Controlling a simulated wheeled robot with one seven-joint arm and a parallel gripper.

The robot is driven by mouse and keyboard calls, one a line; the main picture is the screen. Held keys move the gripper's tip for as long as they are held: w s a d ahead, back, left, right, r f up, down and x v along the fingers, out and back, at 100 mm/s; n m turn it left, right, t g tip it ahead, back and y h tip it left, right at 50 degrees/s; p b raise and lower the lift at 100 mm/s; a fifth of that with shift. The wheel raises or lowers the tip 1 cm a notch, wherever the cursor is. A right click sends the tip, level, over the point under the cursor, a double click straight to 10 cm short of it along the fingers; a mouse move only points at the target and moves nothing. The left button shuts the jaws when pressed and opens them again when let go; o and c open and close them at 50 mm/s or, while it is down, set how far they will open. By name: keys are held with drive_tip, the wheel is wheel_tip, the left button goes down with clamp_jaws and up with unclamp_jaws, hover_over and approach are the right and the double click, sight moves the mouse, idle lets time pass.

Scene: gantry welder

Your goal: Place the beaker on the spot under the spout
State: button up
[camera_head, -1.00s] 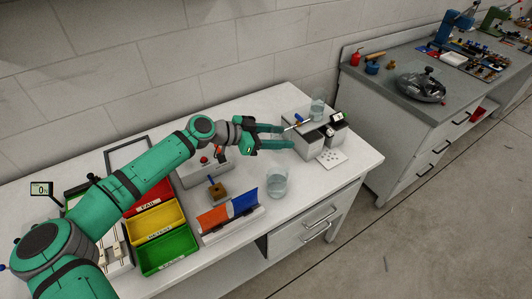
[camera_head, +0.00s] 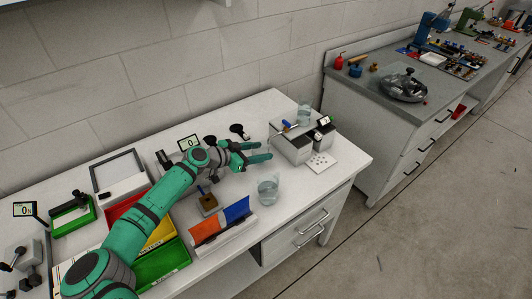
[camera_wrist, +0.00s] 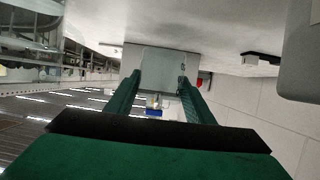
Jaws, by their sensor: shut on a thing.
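A clear glass beaker (camera_head: 268,192) stands upright on the white bench, in front of the grey dispenser (camera_head: 293,148). A second clear vessel (camera_head: 304,115) stands on top of the dispenser. A small white plate with dots (camera_head: 321,162) lies at the dispenser's front; I cannot make out the spout clearly. My gripper (camera_head: 271,151) is above the bench, beside the dispenser's left side and behind the front beaker, apart from it.
The orange and blue bins (camera_head: 222,219) stand left of the beaker. A small brown block with a dark handle (camera_head: 208,203) is behind them. Yellow and green trays (camera_head: 165,262) lie under my arm. The bench (camera_head: 300,192) is bare right of the beaker.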

drive_tip(key=shift+x, duration=0.95)
drive_tip(key=shift+w+d+f, duration=0.35)
drive_tip(key=shift+d+f, duration=0.1)
drive_tip(key=shift+f, duration=0.05)
drive_tip(key=shift+w+d+f, duration=0.35)
drive_tip(key=shift+d+f, duration=0.15)
drive_tip(key=shift+f, duration=0.05)
drive_tip(key=shift+w+d+f, duration=0.1)
drive_tip(key=shift+f, duration=0.05)
drive_tip(key=shift+f, duration=0.15)
drive_tip(key=o, duration=1.1)
drive_tip(key=shift+o, duration=0.2)
